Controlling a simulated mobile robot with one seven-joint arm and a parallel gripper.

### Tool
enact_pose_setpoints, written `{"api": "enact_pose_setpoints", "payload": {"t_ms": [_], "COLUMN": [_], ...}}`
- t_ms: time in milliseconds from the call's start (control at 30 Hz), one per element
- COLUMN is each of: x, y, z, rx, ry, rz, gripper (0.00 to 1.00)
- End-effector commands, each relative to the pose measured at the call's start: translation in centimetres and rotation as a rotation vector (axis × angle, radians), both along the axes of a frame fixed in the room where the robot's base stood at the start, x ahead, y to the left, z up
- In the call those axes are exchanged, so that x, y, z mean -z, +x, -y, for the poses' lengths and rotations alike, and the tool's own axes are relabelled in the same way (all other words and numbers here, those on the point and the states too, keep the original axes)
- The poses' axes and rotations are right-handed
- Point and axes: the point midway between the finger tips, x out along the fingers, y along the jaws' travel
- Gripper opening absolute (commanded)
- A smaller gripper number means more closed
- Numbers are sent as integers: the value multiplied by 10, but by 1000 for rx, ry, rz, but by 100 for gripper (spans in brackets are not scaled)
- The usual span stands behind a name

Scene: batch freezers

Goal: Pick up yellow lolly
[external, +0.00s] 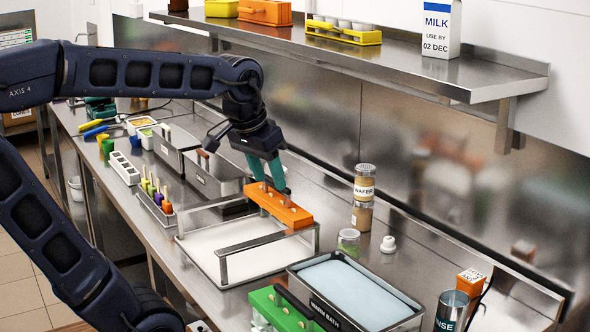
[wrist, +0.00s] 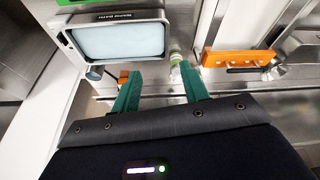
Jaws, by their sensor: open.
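Several small lollies with upright sticks stand in a narrow metal tray (external: 172,219) left of centre in the external view. The yellow lolly (external: 150,188) appears to be among them, beside green, purple and orange ones, but it is very small. My gripper (external: 270,186) is open with green fingers, to the right of that tray and above or just behind an orange block. In the wrist view my gripper (wrist: 161,92) has its fingers apart and nothing between them. I cannot make out the lollies in the wrist view.
The orange block (external: 280,207) lies by a white-floored tray with metal rails (external: 225,284). A warm bath (external: 355,296), jars (external: 363,200) and a cup (external: 452,310) stand to the right. Metal bins (external: 215,178) stand behind the lollies. A shelf (external: 400,65) overhangs the back.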

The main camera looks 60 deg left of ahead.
Motion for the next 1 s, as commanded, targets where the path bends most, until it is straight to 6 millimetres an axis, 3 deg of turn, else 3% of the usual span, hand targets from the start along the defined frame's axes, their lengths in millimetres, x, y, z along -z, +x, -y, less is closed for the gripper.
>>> {"api": "enact_pose_setpoints", "payload": {"t_ms": [200, 500, 800, 1000], "x": [-24, -40, -37, -24], "y": [53, 111, 149, 158], "z": [-56, -151, -268, -355], "rx": [-154, -359, -562, -698], "ry": [-31, -77, -125, -159], "rz": [-48, -104, -157, -190], "gripper": [45, 45, 45, 45]}}
